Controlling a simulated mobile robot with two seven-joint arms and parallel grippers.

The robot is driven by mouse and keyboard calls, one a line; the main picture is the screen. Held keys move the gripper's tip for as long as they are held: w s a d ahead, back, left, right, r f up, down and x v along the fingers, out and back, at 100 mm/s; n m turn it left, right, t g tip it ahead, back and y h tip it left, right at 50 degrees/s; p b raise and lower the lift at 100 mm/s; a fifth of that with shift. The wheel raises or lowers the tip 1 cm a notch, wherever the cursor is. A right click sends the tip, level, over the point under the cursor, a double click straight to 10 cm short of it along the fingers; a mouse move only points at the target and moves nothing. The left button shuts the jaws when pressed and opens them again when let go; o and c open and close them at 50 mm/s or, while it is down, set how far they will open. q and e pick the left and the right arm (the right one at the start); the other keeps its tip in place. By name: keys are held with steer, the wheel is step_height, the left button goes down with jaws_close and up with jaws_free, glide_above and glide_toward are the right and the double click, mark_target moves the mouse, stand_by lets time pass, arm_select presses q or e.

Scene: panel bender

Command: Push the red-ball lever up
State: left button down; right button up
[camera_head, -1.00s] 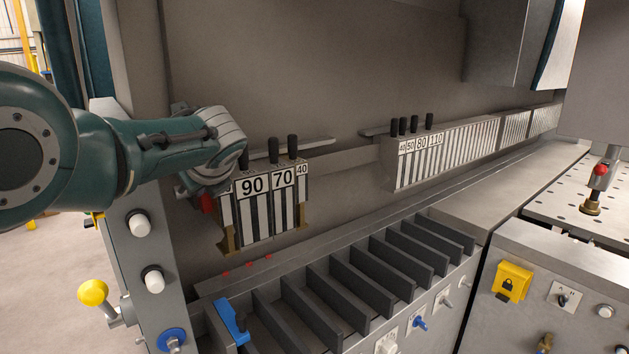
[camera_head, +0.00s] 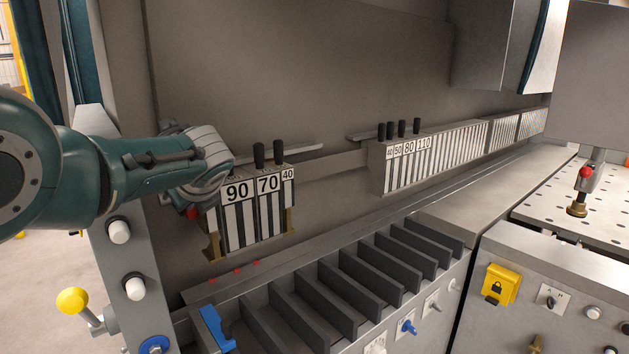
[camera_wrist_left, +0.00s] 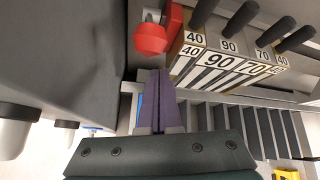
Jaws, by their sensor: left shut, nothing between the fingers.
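The red ball (camera_wrist_left: 150,38), on its lever, is close in the left wrist view, beside a red bar and the numbered tool block. In the head view a small red part (camera_head: 192,213) shows under my left wrist, left of the block marked 90 and 70; most of it is hidden. My left gripper (camera_wrist_left: 158,72) is shut and empty. Its purple fingers point toward the red ball, with their tips just below it in the picture; whether they touch it I cannot tell. My right gripper is in neither view.
The numbered block (camera_head: 252,210) with black handles stands right beside my left gripper. A slotted rack (camera_head: 320,300) lies below it. A yellow-ball lever (camera_head: 73,300) is at lower left. Another red knob (camera_head: 585,172) on a brass-footed clamp is at the far right.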

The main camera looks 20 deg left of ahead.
arm_select(q)
steer(key=p+v, duration=0.7)
steer(key=v, duration=0.2)
steer(key=shift+d+r, duration=0.3)
steer(key=shift+r, duration=0.05)
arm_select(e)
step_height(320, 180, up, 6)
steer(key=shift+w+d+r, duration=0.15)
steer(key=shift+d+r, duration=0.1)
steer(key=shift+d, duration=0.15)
arm_select(q)
steer(key=shift+w, duration=0.1)
